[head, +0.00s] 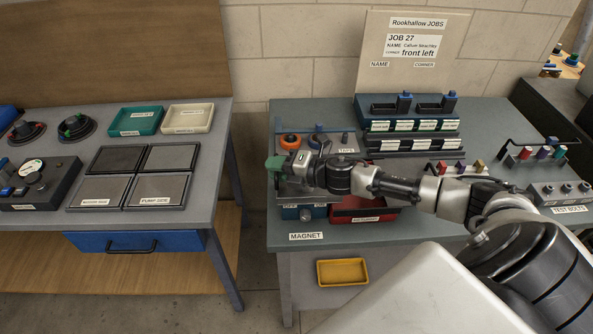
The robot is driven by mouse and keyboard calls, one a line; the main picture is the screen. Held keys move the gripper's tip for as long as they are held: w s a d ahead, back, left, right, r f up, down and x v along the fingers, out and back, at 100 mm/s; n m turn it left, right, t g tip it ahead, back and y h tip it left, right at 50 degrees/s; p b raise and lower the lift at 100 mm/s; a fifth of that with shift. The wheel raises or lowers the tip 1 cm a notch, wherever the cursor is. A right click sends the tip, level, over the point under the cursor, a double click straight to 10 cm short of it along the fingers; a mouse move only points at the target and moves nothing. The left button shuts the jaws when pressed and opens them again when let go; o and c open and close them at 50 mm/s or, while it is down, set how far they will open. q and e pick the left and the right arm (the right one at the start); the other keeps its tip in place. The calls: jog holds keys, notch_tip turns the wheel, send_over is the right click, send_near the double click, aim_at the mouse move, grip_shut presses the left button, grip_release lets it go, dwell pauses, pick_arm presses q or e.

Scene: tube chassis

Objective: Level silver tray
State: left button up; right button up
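I cannot pick out a silver tray for certain. My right arm reaches in from the right over the middle bench. My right gripper (283,163) is over the left part of a grey unit (338,140) with an orange knob (290,141) and a blue knob. A green piece (275,164) shows at the gripper's tip; I cannot tell whether it is held or part of the fingers. The arm hides much of the unit. My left gripper is not in view.
On the left table are a teal tray (137,121), a cream tray (188,119) and dark-framed grey panels (159,191). A red tray (362,208) sits under my arm. A yellow tray (342,272) is below the bench front. A job board (410,50) stands behind.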

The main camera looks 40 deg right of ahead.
jog(key=v, duration=0.2)
jog(key=b+v, duration=0.1)
jog(key=v, duration=0.2)
jog(key=b+v, duration=0.1)
jog(key=v, duration=0.1)
jog(key=shift+s+d+f, duration=0.3)
jog(key=shift+d, duration=0.05)
jog(key=shift+s+d+r, duration=0.35)
jog(key=shift+s+r, duration=0.1)
jog(key=shift+s, duration=0.15)
